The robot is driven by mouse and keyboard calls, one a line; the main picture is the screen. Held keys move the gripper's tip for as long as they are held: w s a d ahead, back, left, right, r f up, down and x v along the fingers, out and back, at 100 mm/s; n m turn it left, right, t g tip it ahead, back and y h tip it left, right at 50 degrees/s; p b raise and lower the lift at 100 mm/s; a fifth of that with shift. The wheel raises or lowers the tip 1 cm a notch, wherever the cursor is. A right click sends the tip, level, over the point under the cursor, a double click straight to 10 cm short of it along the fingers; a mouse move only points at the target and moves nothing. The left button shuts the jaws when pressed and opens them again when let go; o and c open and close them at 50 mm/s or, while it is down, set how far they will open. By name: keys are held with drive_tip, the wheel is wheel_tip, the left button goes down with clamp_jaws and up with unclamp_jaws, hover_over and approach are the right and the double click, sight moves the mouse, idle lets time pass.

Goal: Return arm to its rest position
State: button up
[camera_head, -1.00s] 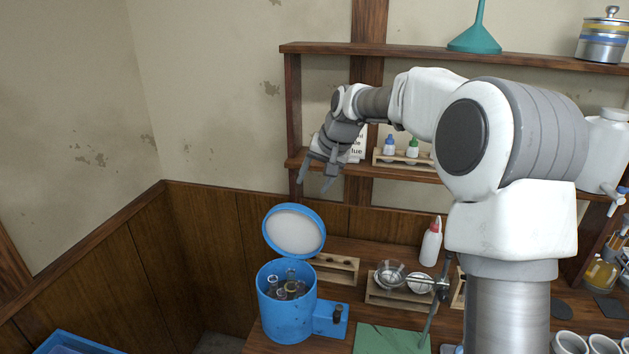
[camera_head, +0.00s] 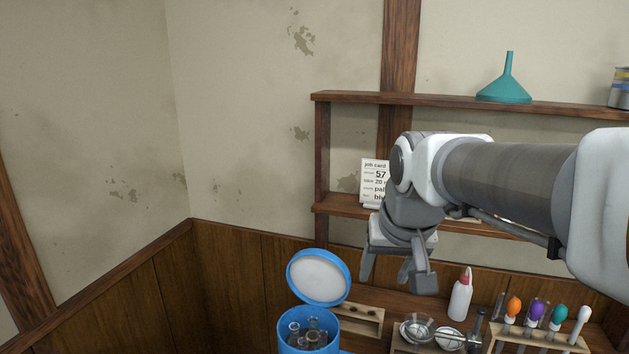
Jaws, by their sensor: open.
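My gripper (camera_head: 398,281) hangs from my arm in front of the shelf, pointing down, with its fingers apart and nothing between them. It is above the bench, to the right of a blue canister's open lid (camera_head: 319,277). My arm reaches in from the right edge and hides part of the lower shelf.
The blue canister (camera_head: 292,330) holds several glass vessels. A white bottle with a red cap (camera_head: 461,297), glass dishes (camera_head: 417,328) and a rack with coloured-topped droppers (camera_head: 540,338) stand on the bench. A job card (camera_head: 374,180) and green funnel (camera_head: 506,84) are on the shelves. Left is open.

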drive_tip(key=s+d+f, duration=0.1)
drive_tip(key=s+f, duration=0.1)
drive_tip(key=s, duration=0.5)
drive_tip(key=s+d+f, duration=0.2)
drive_tip(key=s+f, duration=0.1)
drive_tip(key=s, duration=0.5)
drive_tip(key=shift+s+f+n, duration=0.15)
drive_tip(key=shift+f+n, duration=0.05)
drive_tip(key=shift+n, duration=0.2)
